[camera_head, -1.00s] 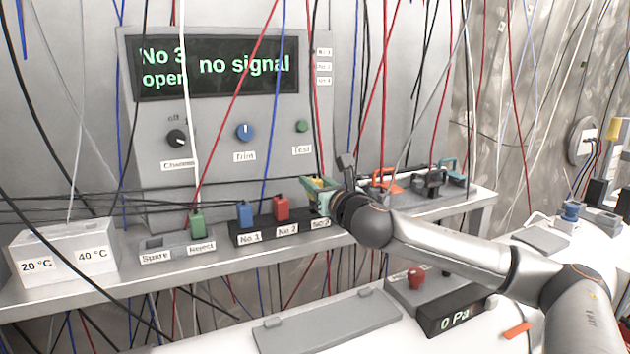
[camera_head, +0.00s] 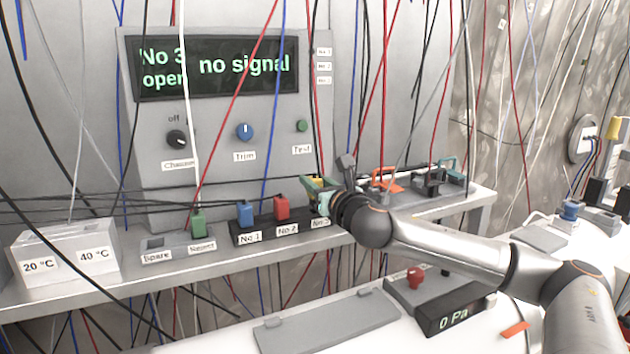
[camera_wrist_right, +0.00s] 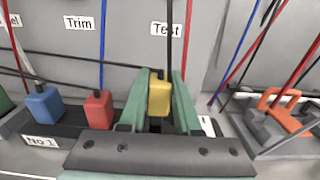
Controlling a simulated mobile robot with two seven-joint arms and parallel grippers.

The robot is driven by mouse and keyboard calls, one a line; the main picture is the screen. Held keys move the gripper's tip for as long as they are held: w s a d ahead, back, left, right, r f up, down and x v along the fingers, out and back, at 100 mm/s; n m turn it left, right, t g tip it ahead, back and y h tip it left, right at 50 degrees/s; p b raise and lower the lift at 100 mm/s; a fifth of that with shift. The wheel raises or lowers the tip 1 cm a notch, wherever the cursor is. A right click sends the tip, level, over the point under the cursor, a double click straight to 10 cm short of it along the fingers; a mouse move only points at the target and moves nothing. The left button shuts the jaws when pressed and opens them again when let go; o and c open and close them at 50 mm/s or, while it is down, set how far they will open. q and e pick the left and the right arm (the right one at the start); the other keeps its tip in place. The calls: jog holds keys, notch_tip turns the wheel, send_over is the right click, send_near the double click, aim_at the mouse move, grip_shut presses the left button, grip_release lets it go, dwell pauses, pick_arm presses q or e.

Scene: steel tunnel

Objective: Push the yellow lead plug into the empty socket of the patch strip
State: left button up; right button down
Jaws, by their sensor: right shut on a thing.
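The yellow lead plug (camera_wrist_right: 160,94) is upright between the green fingers of my right gripper (camera_wrist_right: 159,100), which is shut on it. In the head view the plug (camera_head: 318,181) shows as a small patch between the fingers of my right gripper (camera_head: 319,187), at the right end of the black patch strip (camera_head: 265,224), by the No 3 label. The strip also holds a blue plug (camera_head: 245,214) at No 1 and a red plug (camera_head: 281,208) at No 2. My fingers hide the No 3 socket, so I cannot tell how deep the plug sits. My left gripper is out of view.
The display (camera_head: 217,68) reads "No 3 open" and "no signal". A grey holder (camera_head: 173,243) with a green plug (camera_head: 198,223) stands left of the strip. Orange (camera_head: 386,183) and teal-handled items stand to the right. Many thin cables hang around my arm.

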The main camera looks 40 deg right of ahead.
jog(key=shift+f+b, duration=0.9)
jog(key=shift+f, duration=0.65)
jog(key=c, duration=0.5)
grip_release()
jog(key=shift+s+f+b, duration=0.1)
jog(key=shift+s+b, duration=0.2)
jog(key=shift+s, duration=0.25)
jog(key=shift+b+v, duration=2.3)
jog(key=shift+v, duration=3.45)
